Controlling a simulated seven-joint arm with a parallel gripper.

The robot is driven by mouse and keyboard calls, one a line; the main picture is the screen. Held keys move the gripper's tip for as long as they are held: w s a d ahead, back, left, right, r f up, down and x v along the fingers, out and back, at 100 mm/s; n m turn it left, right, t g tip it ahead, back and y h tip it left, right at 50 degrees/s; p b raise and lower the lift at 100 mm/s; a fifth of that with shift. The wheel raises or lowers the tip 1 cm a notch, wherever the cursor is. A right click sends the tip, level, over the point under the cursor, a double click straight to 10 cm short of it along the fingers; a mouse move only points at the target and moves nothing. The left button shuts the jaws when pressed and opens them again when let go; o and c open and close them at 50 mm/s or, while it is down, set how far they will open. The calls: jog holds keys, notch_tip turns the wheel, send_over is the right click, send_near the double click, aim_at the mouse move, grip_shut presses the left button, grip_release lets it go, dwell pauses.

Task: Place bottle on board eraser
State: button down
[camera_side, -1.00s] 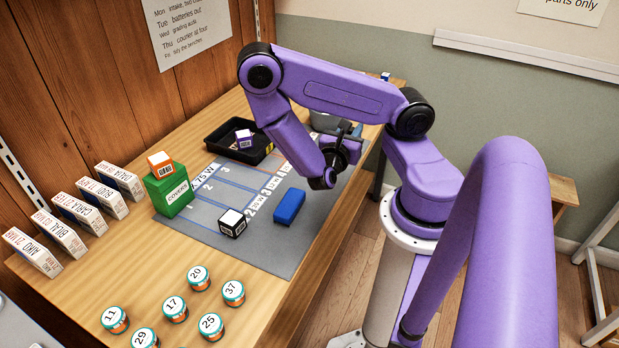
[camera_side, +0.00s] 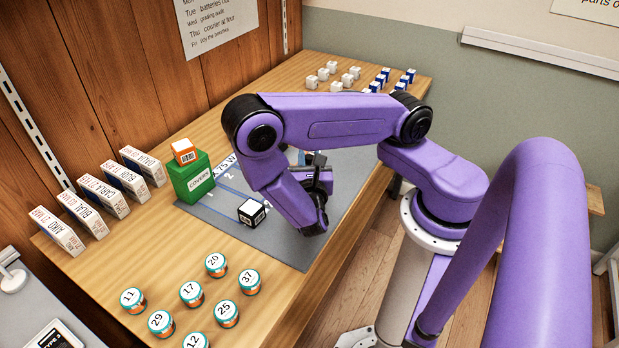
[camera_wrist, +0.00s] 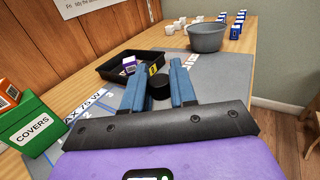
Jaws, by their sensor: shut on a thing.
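My gripper (camera_wrist: 159,82) shows in the wrist view with its two blue fingers on either side of a dark, round-topped thing, which I take to be the bottle (camera_wrist: 160,87). Only its black top shows clearly; its lower part is hidden. In the side view my gripper (camera_side: 318,170) is over the right part of the grey mat, partly covered by my forearm. The blue board eraser is not visible now; my arm covers that part of the mat in the side view. I cannot tell how high the bottle is above the mat.
A black tray (camera_wrist: 112,72) and a grey bowl (camera_wrist: 206,40) stand beyond my gripper. A green covers box (camera_side: 190,184) carries an orange box (camera_side: 184,151). A black-and-white cube (camera_side: 252,212) sits on the mat (camera_side: 285,240). Several numbered jars (camera_side: 190,293) stand at the front.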

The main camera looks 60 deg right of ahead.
jog(key=shift+f, duration=2.45)
jog(key=shift+f, duration=0.1)
jog(key=c, duration=0.9)
grip_release()
jog(key=shift+s+a, duration=0.15)
jog(key=shift+a, duration=0.15)
jog(key=v, duration=1.1)
jog(key=s+r+m+g+y, duration=0.4)
jog(key=r+y, duration=0.3)
jog(key=r, duration=0.2)
jog(key=s+a+r+m+g+y, duration=0.1)
jog(key=s+r+m+g+y, duration=0.4)
jog(key=r+m+y, duration=0.2)
notch_tip(320, 180, up, 2)
jog(key=shift+s+a+r+m+y, duration=0.1)
jog(key=shift+s+a+m+y, duration=0.2)
jog(key=shift+y, duration=0.5)
